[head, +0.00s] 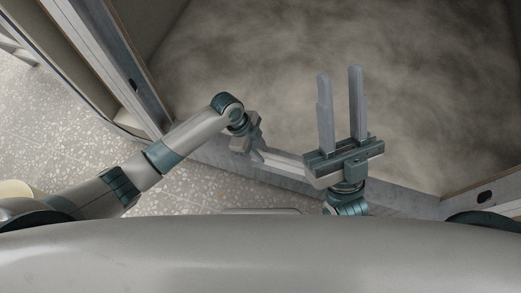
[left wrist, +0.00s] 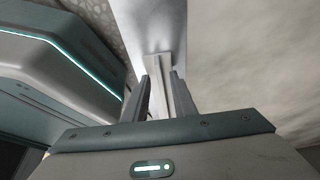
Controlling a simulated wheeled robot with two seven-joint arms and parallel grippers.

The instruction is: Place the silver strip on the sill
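The silver strip (head: 285,165) is a narrow pale bar. In the head view it runs along the grey sill (head: 205,153) from my left gripper towards the right, where my right gripper covers part of the view. I cannot tell whether it rests on the sill or is just above it. My left gripper (head: 257,156) is at the strip's left part. In the left wrist view the strip (left wrist: 157,68) lies between the fingers, which are close on both sides. My right gripper (head: 340,72) is open and empty, its fingers spread over the pod floor.
The pod's mottled floor (head: 260,60) is clear beyond the sill. Wall frames stand at the opening's left (head: 130,80) and right (head: 485,190). Speckled outer floor (head: 60,120) lies at the left.

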